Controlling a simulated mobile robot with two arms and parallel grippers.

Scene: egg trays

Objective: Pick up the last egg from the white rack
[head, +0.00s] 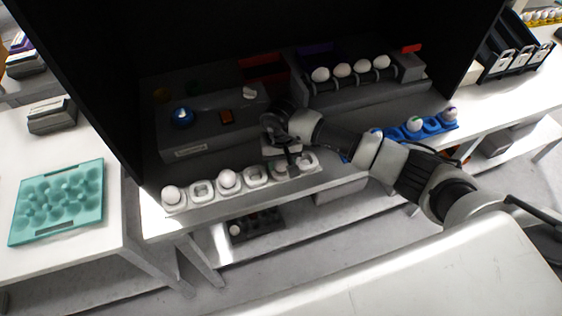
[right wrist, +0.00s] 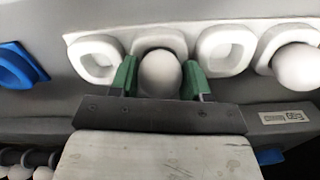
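The white rack (head: 190,204) lies along the front of the grey shelf. In the head view it holds an egg (head: 171,194) at its left end, an egg (head: 228,179) near the middle and an egg (head: 280,171) partly hidden by my right gripper (head: 288,163). The slots between them and the right end slot are empty. In the right wrist view, the green fingertips of my right gripper (right wrist: 160,66) stand on either side of an egg (right wrist: 160,80) in its slot, with small gaps. Another egg (right wrist: 297,66) sits two slots over. My left gripper is not in view.
A blue rack (head: 436,126) with eggs lies at the right. A dark rack (head: 345,86) with several white eggs stands behind. A grey box (head: 190,150) with buttons is behind the white rack. A teal tray (head: 60,200) lies on the left table.

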